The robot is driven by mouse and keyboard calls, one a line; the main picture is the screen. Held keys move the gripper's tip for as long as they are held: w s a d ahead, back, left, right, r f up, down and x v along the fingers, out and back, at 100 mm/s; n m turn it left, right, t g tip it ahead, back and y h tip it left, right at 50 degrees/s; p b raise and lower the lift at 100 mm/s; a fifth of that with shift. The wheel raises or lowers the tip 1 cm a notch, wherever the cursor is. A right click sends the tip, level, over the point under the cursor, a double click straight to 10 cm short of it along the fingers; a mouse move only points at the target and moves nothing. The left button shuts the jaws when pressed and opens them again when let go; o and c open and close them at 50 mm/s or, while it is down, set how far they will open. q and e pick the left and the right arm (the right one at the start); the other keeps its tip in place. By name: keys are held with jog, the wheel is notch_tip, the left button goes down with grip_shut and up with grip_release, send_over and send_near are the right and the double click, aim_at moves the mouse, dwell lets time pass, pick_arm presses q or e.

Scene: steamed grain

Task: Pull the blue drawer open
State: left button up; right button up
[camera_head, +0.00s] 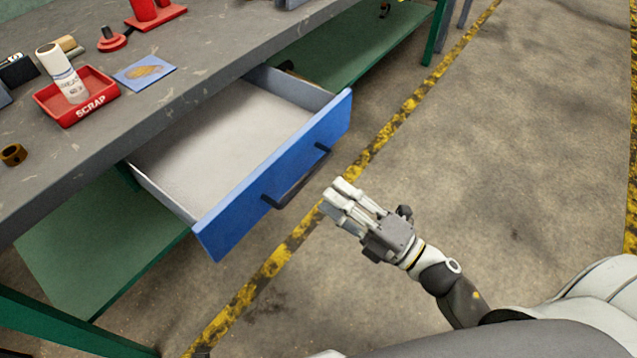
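The blue drawer (237,216) is pulled well out from under the grey workbench. Its white inside is bare where it shows. The dark bar handle (300,184) runs along the middle of the blue front. My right gripper (337,198) is just to the right of the handle, apart from it, with its fingers pointing toward the drawer front. Its fingers look spread, with nothing between them. My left gripper is not in view.
The workbench (125,130) carries a red scrap tray (78,112) with a white bottle (62,73), and a blue card (144,72). A green lower shelf (95,240) lies beneath. The concrete floor on the right is clear, with a yellow-black stripe (262,282).

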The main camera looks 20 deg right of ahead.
jog(key=shift+v, duration=2.35)
jog(key=w+d+f+m+h, duration=0.5)
jog(key=d+f+m+h, duration=0.1)
jog(key=f+m+h, duration=0.3)
jog(key=s+d+f+m+g+h, duration=0.1)
jog(key=s+f+m+g+h, duration=0.15)
jog(key=f+m, duration=0.4)
jog(key=s+d+f+m+g+h, duration=0.1)
jog(key=f+m+g, duration=0.2)
jog(key=f, duration=0.7)
jog(key=s+a+f+m+g+p, duration=0.1)
jog(key=s+a+f+m+g, duration=0.45)
jog(key=s+f+g, duration=0.55)
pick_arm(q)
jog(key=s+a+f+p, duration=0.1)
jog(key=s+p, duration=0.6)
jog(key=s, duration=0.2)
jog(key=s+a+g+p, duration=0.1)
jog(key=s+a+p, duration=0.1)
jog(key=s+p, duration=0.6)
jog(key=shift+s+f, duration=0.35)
pick_arm(e)
jog(key=s+d+f, duration=0.1)
jog(key=s, duration=0.8)
jog(key=s+d+f+n+t, duration=0.1)
jog(key=s, duration=0.9)
jog(key=shift+d+f+y, duration=0.35)
jog(key=shift+d+f, duration=0.05)
